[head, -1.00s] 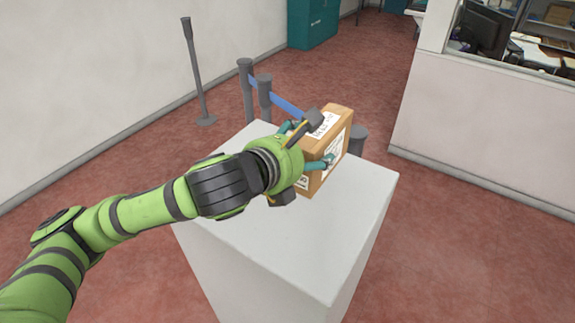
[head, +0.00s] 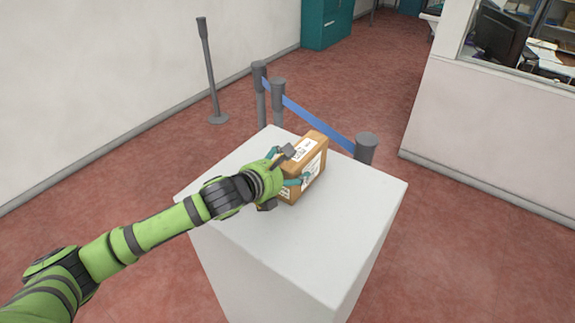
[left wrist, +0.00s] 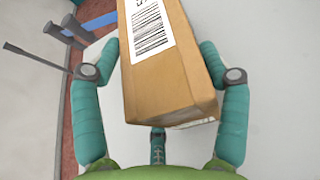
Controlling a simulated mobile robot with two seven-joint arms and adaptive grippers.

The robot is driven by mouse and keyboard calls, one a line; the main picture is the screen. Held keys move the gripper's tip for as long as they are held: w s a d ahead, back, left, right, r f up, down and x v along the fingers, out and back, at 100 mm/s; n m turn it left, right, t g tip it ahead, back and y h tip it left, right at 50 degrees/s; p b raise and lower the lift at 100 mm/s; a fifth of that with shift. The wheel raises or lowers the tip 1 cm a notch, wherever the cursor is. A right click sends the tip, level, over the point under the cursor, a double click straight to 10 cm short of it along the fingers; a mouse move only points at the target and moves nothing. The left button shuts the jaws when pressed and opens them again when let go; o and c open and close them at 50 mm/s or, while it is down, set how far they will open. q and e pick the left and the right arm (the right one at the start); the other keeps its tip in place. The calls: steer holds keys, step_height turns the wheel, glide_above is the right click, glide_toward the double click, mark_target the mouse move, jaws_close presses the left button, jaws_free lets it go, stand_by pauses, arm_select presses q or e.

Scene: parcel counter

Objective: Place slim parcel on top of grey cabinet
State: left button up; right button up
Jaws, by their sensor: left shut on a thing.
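The slim parcel (head: 314,165) is a brown cardboard box with white labels, standing on its narrow side. My left gripper (head: 294,167) is shut on it, with one teal finger on each side. In the left wrist view the parcel (left wrist: 165,75), with a barcode label, lies between the fingers. The grey cabinet (head: 345,208) is a pale, tall block with a flat top. The parcel is over the far half of this top, and its lower edge looks at or very near the surface. The gripper hides part of that edge, so I cannot tell if they touch. My right gripper is not in view.
Grey posts with a blue belt (head: 318,122) stand just behind the cabinet. A lone grey post (head: 210,75) stands by the left wall. A teal cabinet (head: 327,22) is at the back. The cabinet top around the parcel is bare.

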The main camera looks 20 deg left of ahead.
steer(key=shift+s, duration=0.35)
arm_select(q)
steer(key=o, duration=1.5)
steer(key=shift+f, duration=0.1)
steer(key=shift+c, duration=0.2)
steer(key=shift+r, duration=0.2)
steer(key=shift+s+a, duration=0.15)
steer(key=shift+s, duration=0.15)
steer(key=b+v, duration=0.2)
steer(key=v, duration=0.9)
steer(key=shift+s+r+b, duration=0.2)
steer(key=shift+b, duration=0.2)
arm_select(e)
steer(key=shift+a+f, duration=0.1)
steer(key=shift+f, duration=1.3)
